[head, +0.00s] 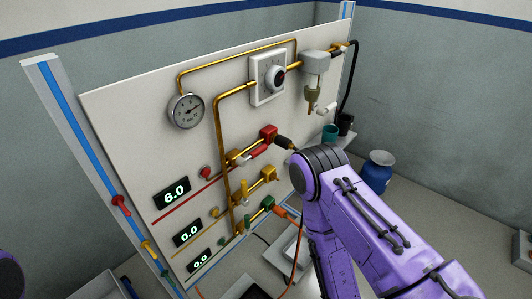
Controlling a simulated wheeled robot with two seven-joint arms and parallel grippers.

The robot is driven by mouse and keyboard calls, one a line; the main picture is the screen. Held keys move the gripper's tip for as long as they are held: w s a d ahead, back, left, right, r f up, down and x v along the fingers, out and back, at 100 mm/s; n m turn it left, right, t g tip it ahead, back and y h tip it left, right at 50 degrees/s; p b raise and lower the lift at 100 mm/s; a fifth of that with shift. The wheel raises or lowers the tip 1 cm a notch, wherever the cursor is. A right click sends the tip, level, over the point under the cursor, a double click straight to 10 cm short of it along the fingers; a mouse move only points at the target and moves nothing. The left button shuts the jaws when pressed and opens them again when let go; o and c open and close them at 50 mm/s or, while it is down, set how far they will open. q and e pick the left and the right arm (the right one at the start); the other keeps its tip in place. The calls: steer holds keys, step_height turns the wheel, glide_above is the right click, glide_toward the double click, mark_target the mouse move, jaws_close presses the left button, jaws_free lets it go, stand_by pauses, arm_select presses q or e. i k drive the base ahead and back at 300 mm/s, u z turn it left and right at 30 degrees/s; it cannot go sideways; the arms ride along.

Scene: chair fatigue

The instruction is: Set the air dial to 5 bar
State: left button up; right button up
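The air dial (268,79) is a white square plate with a round scale and a dark knob (277,77), in the upper middle of the panel in the head view. The scale is too small to read. A round pressure gauge (186,110) marked in bar hangs to its left, joined by brass pipe; I cannot read its needle surely. The top green display (175,194) shows 6.0. My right arm bends in front of the panel's right side, and its gripper is hidden or out of frame. Only a purple bit of my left arm shows at the lower left corner.
The lower displays (187,233) read 0.0. Red (268,134), yellow (268,173) and green (267,204) fittings stick out from the panel (130,120). An orange hose (298,245) hangs below. A blue canister (377,176) stands right. Space before the dial is clear.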

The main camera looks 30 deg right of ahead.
mark_target(275, 78)
steer(key=k, duration=1)
steer(key=z, duration=2)
steer(key=i, duration=1.35)
steer(key=u, duration=1.95)
